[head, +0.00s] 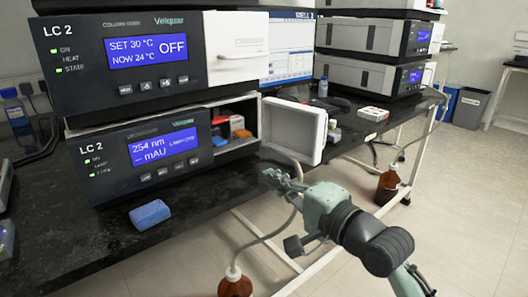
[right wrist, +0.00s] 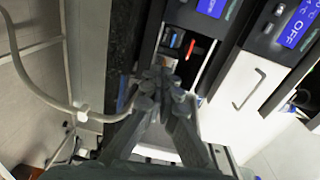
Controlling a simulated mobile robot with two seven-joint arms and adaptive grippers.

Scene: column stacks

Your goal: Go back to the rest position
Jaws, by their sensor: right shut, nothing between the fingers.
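My right gripper (head: 270,177) is shut and empty. It is in front of the bench edge, below and left of the open white door (head: 293,131) of the lower LC 2 unit (head: 120,168). In the right wrist view its closed fingers (right wrist: 163,82) point toward the open compartment (right wrist: 178,42), which holds small coloured items, one of them red. I cannot tell the exact gap between fingers and door. My left gripper is not in the head view.
The upper LC 2 unit (head: 130,58) has its white door (head: 238,50) closed. A blue sponge-like block (head: 150,213) lies on the black bench (head: 85,240). Brown bottles stand below the bench, one (head: 235,284) in front and one (head: 387,184) at right. Open floor lies at right.

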